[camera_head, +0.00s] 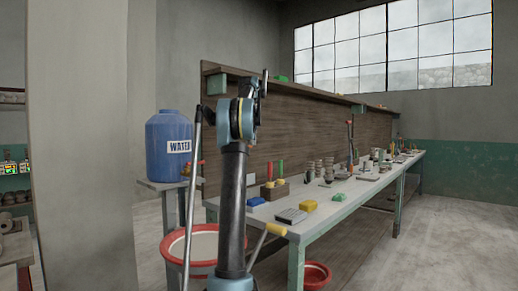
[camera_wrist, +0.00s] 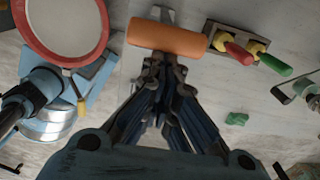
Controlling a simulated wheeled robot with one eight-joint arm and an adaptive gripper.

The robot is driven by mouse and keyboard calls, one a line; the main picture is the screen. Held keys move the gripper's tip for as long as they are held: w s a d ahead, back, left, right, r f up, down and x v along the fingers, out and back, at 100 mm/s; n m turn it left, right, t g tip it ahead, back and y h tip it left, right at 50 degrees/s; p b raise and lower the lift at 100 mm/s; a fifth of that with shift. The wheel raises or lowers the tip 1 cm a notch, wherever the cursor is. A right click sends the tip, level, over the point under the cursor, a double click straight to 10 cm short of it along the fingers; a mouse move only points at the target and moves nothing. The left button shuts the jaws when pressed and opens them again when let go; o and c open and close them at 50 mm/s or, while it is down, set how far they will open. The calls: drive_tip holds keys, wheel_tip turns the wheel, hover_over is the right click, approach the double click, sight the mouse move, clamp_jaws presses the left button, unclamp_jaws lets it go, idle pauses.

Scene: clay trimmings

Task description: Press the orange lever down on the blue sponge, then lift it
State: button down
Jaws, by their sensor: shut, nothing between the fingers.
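My gripper (camera_wrist: 160,64) is shut and empty in the wrist view. Its fingertips are just below the orange cylindrical grip (camera_wrist: 166,38) of the lever in the picture. I cannot tell whether they touch it. A grey metal part (camera_wrist: 163,14) shows behind the grip. In the head view my gripper (camera_head: 264,83) is small and raised high above the bench; I cannot make out the orange lever there. A blue block, which looks like the sponge (camera_head: 256,201), lies on the near left of the bench. I cannot make it out in the wrist view.
A holder with red- and green-handled tools (camera_wrist: 240,45) stands right of the orange grip. A yellow block (camera_head: 308,206) and a grey slab (camera_head: 290,216) lie on the bench (camera_head: 335,212). A red-rimmed basin (camera_head: 171,250) and a blue water tank (camera_head: 168,145) are at left.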

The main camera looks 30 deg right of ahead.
drive_tip(key=shift+w+a+r, duration=0.1)
drive_tip(key=shift+w+a, duration=0.25)
drive_tip(key=shift+w, duration=0.45)
drive_tip(key=shift+w+a+r, duration=0.1)
drive_tip(key=shift+w+a, duration=0.25)
drive_tip(key=shift+w, duration=0.5)
drive_tip(key=shift+w+a, duration=0.35)
drive_tip(key=shift+w, duration=0.45)
drive_tip(key=s+d+f, duration=0.1)
drive_tip(key=s+d, duration=0.2)
drive_tip(key=s, duration=0.4)
drive_tip(key=s+d+f, duration=0.2)
drive_tip(key=s, duration=0.5)
drive_tip(key=s+d+f+t+y, duration=0.2)
drive_tip(key=s+d+f+t, duration=0.3)
drive_tip(key=s+f, duration=0.5)
drive_tip(key=shift+f, duration=1.45)
drive_tip(key=shift+s, duration=0.1)
